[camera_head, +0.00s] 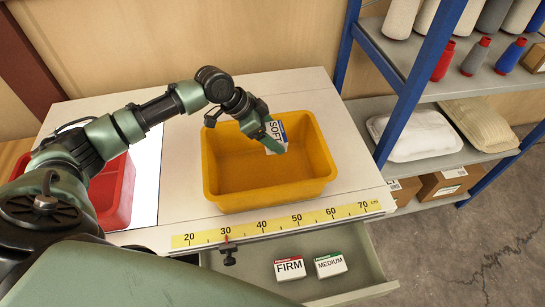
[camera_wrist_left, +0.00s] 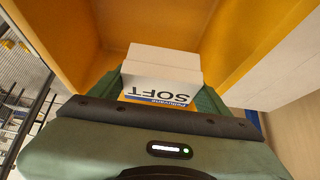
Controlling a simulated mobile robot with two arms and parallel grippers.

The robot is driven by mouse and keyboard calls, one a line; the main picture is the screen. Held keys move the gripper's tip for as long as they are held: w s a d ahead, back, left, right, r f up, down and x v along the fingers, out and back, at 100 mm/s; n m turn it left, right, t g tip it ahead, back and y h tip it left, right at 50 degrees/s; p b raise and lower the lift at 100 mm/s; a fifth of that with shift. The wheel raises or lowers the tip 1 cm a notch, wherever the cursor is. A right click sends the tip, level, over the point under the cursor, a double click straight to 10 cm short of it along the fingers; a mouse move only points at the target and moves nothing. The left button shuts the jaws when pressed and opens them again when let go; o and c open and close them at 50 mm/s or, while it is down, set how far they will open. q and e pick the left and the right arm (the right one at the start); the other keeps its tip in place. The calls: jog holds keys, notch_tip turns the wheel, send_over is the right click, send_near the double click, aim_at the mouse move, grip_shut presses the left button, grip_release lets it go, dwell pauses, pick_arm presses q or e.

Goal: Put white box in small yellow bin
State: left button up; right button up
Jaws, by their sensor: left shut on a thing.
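The white box (camera_head: 275,133), labelled SOFT with a blue band, is held by my left gripper (camera_head: 266,137) above the yellow bin (camera_head: 225,203). The gripper is shut on it, and the box is tilted with its label facing the camera. In the left wrist view the white box (camera_wrist_left: 162,77) sits between the green fingers (camera_wrist_left: 161,90), with the yellow bin's walls (camera_wrist_left: 150,22) around and beyond it. The bin stands on the table, and its visible floor is empty. My right gripper is not in view.
A red bin (camera_head: 118,195) stands at the left, partly behind my arm. A yellow ruler (camera_head: 280,222) runs along the table's front edge. An open drawer (camera_head: 350,290) below holds boxes labelled FIRM (camera_head: 289,269) and MEDIUM (camera_head: 330,264). A blue-framed shelf (camera_head: 400,105) stands at the right.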

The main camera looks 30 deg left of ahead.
pick_arm(q)
notch_tip(320, 180, down, 11)
jog(key=shift+f+p, duration=0.15)
jog(key=shift+p, duration=0.75)
jog(key=o, duration=1.6)
jog(key=shift+c, duration=0.2)
jog(key=shift+a+r, duration=0.25)
jog(key=shift+r, duration=0.05)
jog(key=b+v, duration=0.2)
jog(key=v, duration=0.9)
jog(key=shift+s, duration=0.25)
